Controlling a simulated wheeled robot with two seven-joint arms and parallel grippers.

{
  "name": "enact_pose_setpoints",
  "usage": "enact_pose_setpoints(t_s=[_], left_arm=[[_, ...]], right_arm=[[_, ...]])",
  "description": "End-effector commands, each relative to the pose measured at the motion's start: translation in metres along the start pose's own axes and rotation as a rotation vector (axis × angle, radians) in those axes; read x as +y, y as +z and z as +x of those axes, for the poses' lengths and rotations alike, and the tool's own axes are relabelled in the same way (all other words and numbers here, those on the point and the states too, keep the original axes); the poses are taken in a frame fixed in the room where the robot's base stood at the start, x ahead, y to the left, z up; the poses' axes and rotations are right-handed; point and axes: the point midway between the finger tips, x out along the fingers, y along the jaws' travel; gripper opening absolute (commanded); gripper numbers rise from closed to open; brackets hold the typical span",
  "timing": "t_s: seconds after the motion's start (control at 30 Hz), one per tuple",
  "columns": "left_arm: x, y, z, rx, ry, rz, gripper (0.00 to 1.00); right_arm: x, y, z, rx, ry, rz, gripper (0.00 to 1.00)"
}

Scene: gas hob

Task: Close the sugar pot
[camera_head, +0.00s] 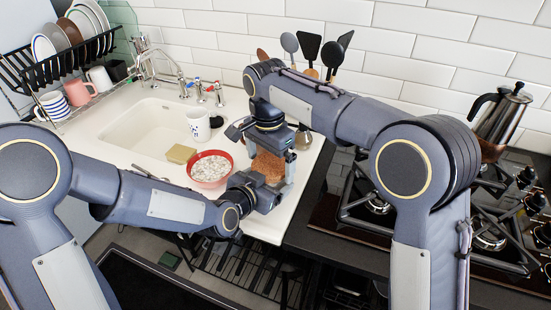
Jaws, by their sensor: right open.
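A brown, rough-textured round thing (268,168), which looks like the sugar pot, stands on the white counter near its front right corner. It is largely hidden by my two grippers, and I cannot make out its lid or whether it is open. My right gripper (276,160) points down over it from above and is open. My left gripper (272,194) lies low at its front side, coming in from the left. Its fingertips are small and partly hidden, so I cannot tell their opening or whether they touch the pot.
A red bowl (210,181) of pale food stands close left of the grippers. Behind are a sponge (180,154), a white mug (198,124) and a small brownish vessel (303,138). The sink (150,125) is left; the gas hob (480,235) with a metal coffee pot (502,115) is right.

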Motion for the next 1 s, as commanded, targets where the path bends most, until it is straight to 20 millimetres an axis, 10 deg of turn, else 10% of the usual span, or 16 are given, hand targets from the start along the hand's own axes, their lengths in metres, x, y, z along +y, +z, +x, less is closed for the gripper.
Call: enact_pose_setpoints(t_s=[0.23, 0.7, 1.0], left_arm=[[0.001, 0.002, 0.000, -0.004, 0.002, 0.001, 0.42], [0.001, 0.002, 0.000, -0.004, 0.002, 0.001, 0.42], [0.001, 0.002, 0.000, -0.004, 0.002, 0.001, 0.42]], right_arm=[[-0.001, 0.000, -0.015, 0.001, -0.004, 0.000, 1.00], [0.001, 0.000, -0.105, 0.001, -0.004, 0.000, 1.00], [0.002, 0.001, -0.121, 0.000, -0.002, 0.000, 1.00]])
